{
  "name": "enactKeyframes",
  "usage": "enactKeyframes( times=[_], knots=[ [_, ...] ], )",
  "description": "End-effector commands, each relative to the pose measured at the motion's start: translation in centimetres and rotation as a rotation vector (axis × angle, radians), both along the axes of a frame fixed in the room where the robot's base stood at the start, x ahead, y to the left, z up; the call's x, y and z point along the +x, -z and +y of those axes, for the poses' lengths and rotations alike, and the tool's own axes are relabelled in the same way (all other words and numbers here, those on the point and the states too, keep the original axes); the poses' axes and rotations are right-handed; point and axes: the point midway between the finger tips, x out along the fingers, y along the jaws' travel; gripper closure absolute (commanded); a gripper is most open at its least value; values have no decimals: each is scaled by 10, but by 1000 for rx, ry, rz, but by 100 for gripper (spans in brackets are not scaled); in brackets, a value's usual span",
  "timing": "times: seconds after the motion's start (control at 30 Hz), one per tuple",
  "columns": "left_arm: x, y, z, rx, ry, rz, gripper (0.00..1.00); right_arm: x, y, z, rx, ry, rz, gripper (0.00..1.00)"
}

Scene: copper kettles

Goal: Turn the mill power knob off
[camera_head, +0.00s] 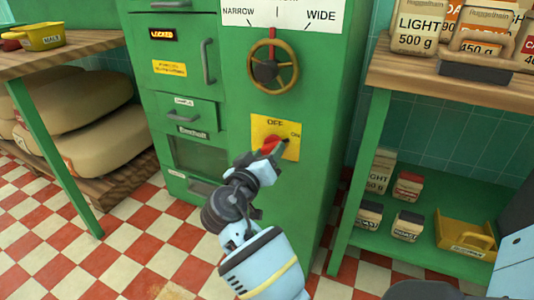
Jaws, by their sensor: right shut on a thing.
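The mill (220,195) is a tall green cabinet in the middle of the head view. Its red power knob (271,143) sits on a yellow plate (262,126) marked OFF at the top and ON at the right. My right gripper (272,149) is at the plate, shut on the knob, and partly covers it. A dark pointer beside the knob lies toward the ON mark. My left gripper is not in view.
A wheel (273,67) with a NARROW to WIDE scale is above the plate. A wooden table (65,50) stands at left over sacks (80,100). A shelf (440,85) with bags stands at right. The checkered floor in front is clear.

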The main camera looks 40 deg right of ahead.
Motion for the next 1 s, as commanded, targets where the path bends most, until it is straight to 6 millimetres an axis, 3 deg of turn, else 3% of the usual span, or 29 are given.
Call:
enactKeyframes(
  times=[0.37,1.0],
  knots=[
    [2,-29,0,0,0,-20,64,-1,-5,0,-80,1,195,74],
    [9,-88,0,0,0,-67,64,1,-4,1,-303,1,733,74]
  ],
)
